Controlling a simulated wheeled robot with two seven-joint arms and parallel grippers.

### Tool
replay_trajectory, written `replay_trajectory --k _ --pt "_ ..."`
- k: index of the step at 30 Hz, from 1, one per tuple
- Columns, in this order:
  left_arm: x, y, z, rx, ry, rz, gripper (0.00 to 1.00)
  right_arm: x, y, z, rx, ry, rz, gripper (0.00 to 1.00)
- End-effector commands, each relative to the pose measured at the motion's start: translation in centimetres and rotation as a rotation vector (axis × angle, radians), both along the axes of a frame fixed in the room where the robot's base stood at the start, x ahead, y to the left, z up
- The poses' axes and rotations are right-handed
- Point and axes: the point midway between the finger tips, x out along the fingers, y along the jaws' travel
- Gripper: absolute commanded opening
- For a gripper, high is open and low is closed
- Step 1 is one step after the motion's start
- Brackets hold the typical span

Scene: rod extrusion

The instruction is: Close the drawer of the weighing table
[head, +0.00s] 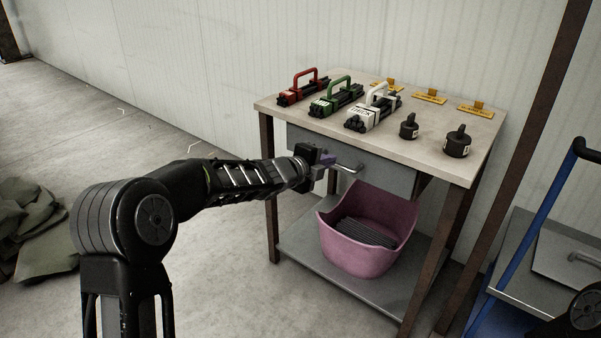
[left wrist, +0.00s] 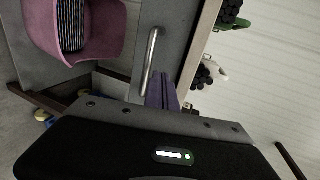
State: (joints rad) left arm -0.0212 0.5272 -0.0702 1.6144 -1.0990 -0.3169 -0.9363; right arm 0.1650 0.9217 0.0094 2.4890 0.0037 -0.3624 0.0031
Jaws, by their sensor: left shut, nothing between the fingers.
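The weighing table (head: 440,160) stands against the wall with a light top and brown legs. Its grey drawer (head: 390,176) sits under the top, its front close beneath the table's edge; I cannot tell whether it is fully flush. A metal bar handle (head: 350,169) is on the front. My left gripper (head: 326,163) is shut and empty at the drawer front, beside the handle. In the left wrist view its purple fingers (left wrist: 162,92) point at the drawer front (left wrist: 180,35), next to the handle (left wrist: 151,62); contact is unclear. My right gripper is out of view.
Red, green and white handled holders (head: 365,110) with black rods, two black weights (head: 457,142) and yellow tags (head: 429,96) are on the tabletop. A pink tub (head: 362,252) with dark rods is on the lower shelf (head: 300,250). A blue-framed cart (head: 530,220) stands at right.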

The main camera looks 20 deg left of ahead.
Motion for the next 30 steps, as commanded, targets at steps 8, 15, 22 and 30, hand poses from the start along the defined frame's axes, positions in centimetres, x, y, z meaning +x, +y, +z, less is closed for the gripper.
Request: replay_trajectory --k 8,15,22,30 --pt "-4.7 1.9 1.8 0.0 0.0 0.0 0.0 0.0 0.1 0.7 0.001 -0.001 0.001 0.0" --pt "-7.3 2.9 2.5 0.0 0.001 0.0 0.0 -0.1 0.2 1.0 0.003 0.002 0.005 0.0" --pt "-7.7 3.0 2.5 0.001 0.002 -0.001 0.0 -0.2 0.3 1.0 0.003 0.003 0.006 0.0" --pt "-7.7 3.0 2.5 -0.028 0.013 0.009 0.0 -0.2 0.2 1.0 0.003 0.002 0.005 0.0"
